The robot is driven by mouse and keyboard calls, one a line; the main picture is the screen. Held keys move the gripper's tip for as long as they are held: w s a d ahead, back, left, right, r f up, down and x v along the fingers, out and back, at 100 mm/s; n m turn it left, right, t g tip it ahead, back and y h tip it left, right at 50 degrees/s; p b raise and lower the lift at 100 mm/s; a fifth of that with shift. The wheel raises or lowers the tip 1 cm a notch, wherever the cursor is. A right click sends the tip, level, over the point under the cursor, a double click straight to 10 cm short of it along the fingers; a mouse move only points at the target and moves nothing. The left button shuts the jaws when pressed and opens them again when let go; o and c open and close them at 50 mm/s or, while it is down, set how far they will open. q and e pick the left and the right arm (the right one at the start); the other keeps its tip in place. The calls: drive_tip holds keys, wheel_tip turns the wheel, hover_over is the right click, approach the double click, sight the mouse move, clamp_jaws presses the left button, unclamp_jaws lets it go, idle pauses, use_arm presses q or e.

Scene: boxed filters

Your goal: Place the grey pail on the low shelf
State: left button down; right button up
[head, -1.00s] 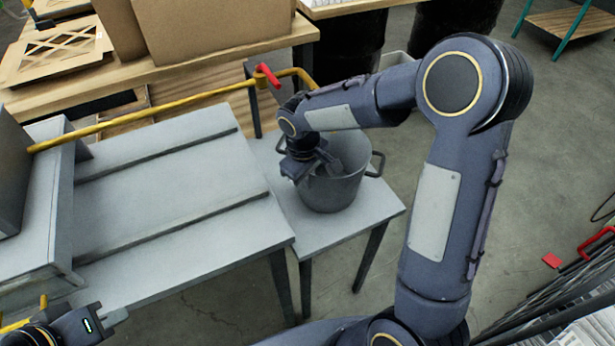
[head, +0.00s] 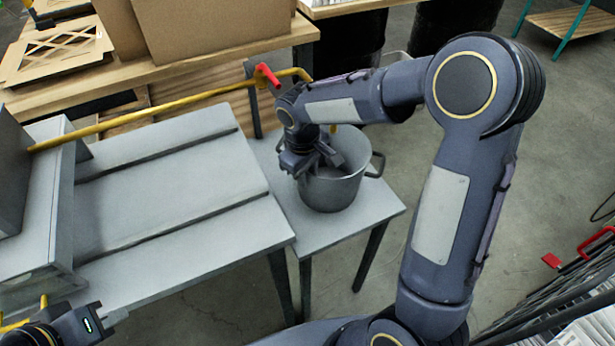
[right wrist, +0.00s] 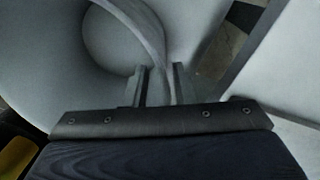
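The grey pail (head: 338,192) stands upright on a small grey stand (head: 375,208) in the head view, with a loop handle on its right side. My right gripper (head: 314,168) is at the pail's left rim. In the right wrist view the fingers (right wrist: 160,86) sit close together on either side of the pail's rim (right wrist: 150,30), and look shut on it. A low wooden shelf with teal legs (head: 566,24) is at the far upper right.
A larger grey table (head: 170,190) adjoins the stand on the left. A yellow bar (head: 150,118) with a red lever (head: 267,75) runs behind it. Cardboard boxes (head: 215,30) stand on a wooden bench. Open floor (head: 555,130) lies to the right, with a rack (head: 570,300) at lower right.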

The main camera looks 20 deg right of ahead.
wheel_tip(320, 180, up, 9)
drive_tip(key=s+d+m+t+y, duration=0.1)
drive_tip(key=s+m+t+y, duration=0.3)
drive_tip(key=s, duration=1.8)
drive_tip(key=m+t, duration=0.1)
drive_tip(key=m, duration=0.2)
drive_tip(key=shift+d+r+y, duration=0.3)
drive_tip(key=shift+y, duration=0.1)
drive_tip(key=shift+s+r+p, duration=0.1)
drive_tip(key=shift+p, duration=0.25)
